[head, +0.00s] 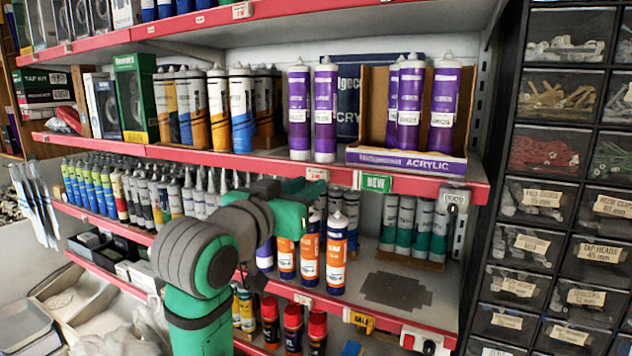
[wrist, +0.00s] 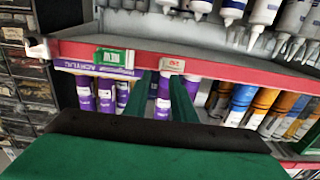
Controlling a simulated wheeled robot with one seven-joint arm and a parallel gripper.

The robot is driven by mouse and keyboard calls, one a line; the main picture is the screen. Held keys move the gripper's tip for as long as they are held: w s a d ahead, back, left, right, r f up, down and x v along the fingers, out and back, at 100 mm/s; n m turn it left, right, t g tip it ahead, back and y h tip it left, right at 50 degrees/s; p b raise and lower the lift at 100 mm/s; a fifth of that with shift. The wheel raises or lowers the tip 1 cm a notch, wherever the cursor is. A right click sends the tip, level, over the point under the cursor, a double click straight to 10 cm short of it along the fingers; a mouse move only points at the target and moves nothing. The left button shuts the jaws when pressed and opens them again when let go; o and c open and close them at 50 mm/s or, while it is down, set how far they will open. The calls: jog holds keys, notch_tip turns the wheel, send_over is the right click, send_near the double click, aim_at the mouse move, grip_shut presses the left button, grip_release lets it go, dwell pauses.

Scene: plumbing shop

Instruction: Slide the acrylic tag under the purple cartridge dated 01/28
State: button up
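A small white tag (head: 316,174) sits on the red rail of the middle shelf, below and between the purple cartridges; it also shows in the wrist view (wrist: 172,64). Its print is too small to read. Two purple cartridges (head: 325,110) stand upright left of the open acrylic box (head: 400,160), and several more (head: 441,110) stand inside it. Their white labels look like dates, but I cannot tell which reads 01/28. My gripper (wrist: 164,75) is open, its two green fingers apart and close to the tag. I cannot tell whether they touch it.
A green NEW sign (head: 377,183) hangs on the same rail, right of the tag. Orange and white cartridges (head: 337,255) stand on the lower shelf behind my gripper. Black drawers (head: 550,110) bound the right side.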

jog(key=shift+v, duration=2.1)
